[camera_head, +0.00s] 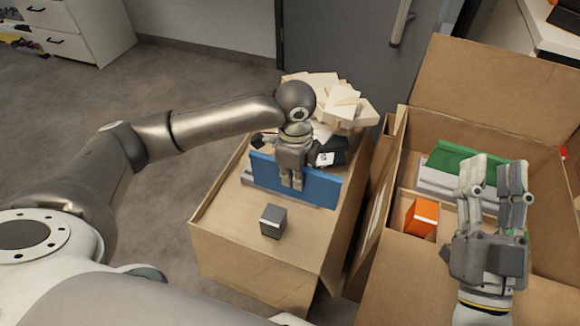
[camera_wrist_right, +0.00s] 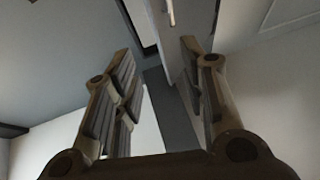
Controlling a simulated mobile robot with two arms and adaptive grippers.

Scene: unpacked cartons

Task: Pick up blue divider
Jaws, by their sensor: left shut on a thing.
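The blue divider (camera_head: 312,188) stands upright on the closed carton (camera_head: 260,268) in the middle of the head view. My left gripper (camera_head: 291,182) is over the divider's left half and is shut on its upper part, hiding some of it. I cannot tell whether the divider's lower edge touches the carton top. My right gripper (camera_head: 496,172) is raised over the open carton at the right. Its fingers are apart and empty; the right wrist view also shows the right gripper (camera_wrist_right: 158,70) open with nothing between the fingers.
A dark grey cube (camera_head: 273,221) sits in front of the divider. Pale blocks (camera_head: 340,103) are heaped behind it. The open carton (camera_head: 540,145) holds an orange box (camera_head: 421,217) and a green item (camera_head: 458,160). Free floor (camera_head: 80,110) lies at the left.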

